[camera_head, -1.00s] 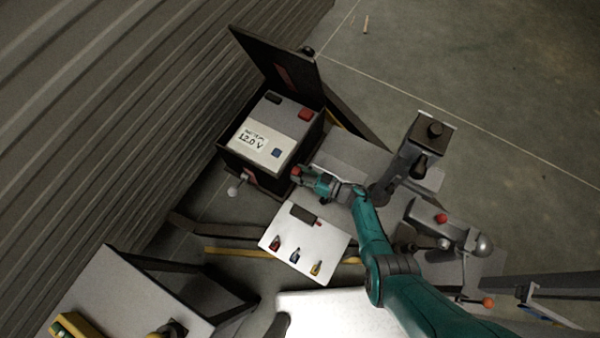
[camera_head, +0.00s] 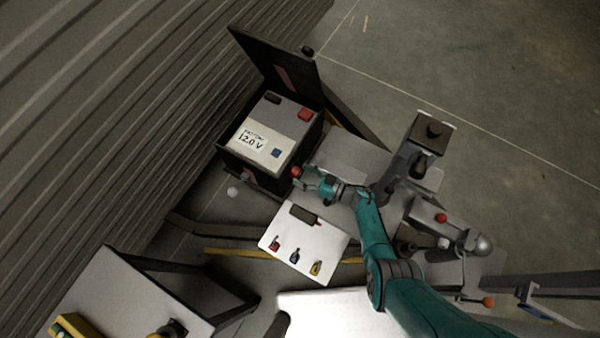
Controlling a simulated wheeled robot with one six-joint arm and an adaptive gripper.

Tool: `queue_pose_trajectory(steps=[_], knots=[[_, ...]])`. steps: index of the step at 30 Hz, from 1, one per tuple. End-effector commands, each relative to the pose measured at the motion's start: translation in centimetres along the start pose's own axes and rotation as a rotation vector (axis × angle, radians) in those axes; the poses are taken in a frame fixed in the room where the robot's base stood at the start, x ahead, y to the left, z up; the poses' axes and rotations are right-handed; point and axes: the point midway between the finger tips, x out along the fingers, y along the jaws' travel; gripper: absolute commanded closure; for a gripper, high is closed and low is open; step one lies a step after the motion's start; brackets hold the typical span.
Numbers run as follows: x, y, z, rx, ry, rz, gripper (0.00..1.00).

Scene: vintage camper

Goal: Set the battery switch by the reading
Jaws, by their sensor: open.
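The battery (camera_head: 283,117) sits in an open dark box with its lid raised. Its white label (camera_head: 251,139) reads 12.0 V. I cannot tell which part is the battery switch. My gripper (camera_head: 300,178) is open at the lower right side of the box, with a small red knob (camera_head: 296,172) at its fingertips. I cannot tell whether they touch.
A grey post with a black knob (camera_head: 433,130) stands right of my arm. A grey device with a red button (camera_head: 441,218) lies below it. A grey-topped table (camera_head: 125,295) is at the lower left. A corrugated wall (camera_head: 110,90) bounds the left.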

Motion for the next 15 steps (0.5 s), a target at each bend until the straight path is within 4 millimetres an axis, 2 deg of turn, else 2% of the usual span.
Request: queue_pose_trajectory(steps=[9, 15], knots=[[-5.9, 0.1, 0.0, 0.0, 0.0, 0.005, 0.31], [-8.8, 0.1, 0.0, 0.0, 0.0, 0.004, 0.31]])
